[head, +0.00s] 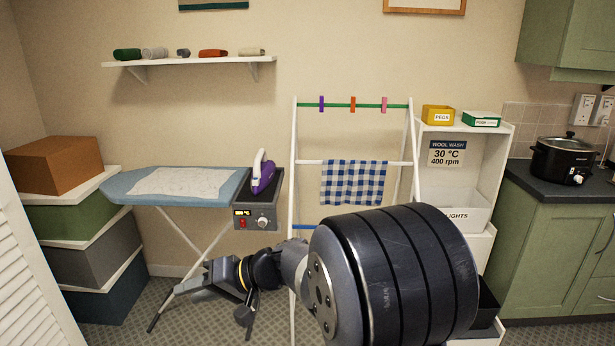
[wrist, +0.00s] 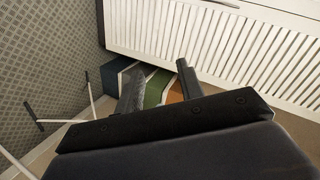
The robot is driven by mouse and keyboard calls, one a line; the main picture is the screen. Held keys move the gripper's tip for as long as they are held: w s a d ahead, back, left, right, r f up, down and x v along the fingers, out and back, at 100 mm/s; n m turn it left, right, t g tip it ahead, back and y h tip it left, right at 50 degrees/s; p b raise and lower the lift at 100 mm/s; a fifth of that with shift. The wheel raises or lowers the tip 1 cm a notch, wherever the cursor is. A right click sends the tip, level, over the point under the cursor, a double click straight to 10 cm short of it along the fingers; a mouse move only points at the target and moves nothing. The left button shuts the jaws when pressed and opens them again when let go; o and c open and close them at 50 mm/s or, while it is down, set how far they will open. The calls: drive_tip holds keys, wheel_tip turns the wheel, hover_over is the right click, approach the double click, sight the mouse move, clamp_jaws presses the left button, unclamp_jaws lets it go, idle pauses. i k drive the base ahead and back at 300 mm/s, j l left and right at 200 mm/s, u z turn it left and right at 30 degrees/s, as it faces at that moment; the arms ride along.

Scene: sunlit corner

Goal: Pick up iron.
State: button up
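The iron (head: 262,176), purple and white, stands tilted up on a dark grey rest (head: 257,213) at the right end of the blue ironing board (head: 118,187). The rest has a small lit display and a knob. My gripper (head: 188,287) is low in front of the board, below and left of the iron, and apart from it. In the wrist view its two dark fingers (wrist: 160,82) are spread with nothing between them. The iron does not show in the wrist view.
A pale cloth (head: 185,183) lies on the board. Stacked boxes (head: 85,225) stand at the left by a white louvred door (head: 30,260). A drying rack (head: 297,190) with a checked towel (head: 353,183) stands right of the iron. A shelf (head: 190,61) hangs above.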

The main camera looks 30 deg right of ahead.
sight(264, 169)
drive_tip(key=i+z, duration=0.4)
drive_tip(key=i+j+z, duration=0.15)
drive_tip(key=z, duration=0.2)
drive_tip(key=i+j+z, duration=0.25)
drive_tip(key=i+z, duration=0.15)
drive_tip(key=i+j+z, duration=0.35)
drive_tip(key=i+j, duration=0.45)
drive_tip(key=j, duration=0.25)
drive_tip(key=i+j, duration=0.25)
drive_tip(key=j, duration=0.15)
drive_tip(key=l+z, duration=0.05)
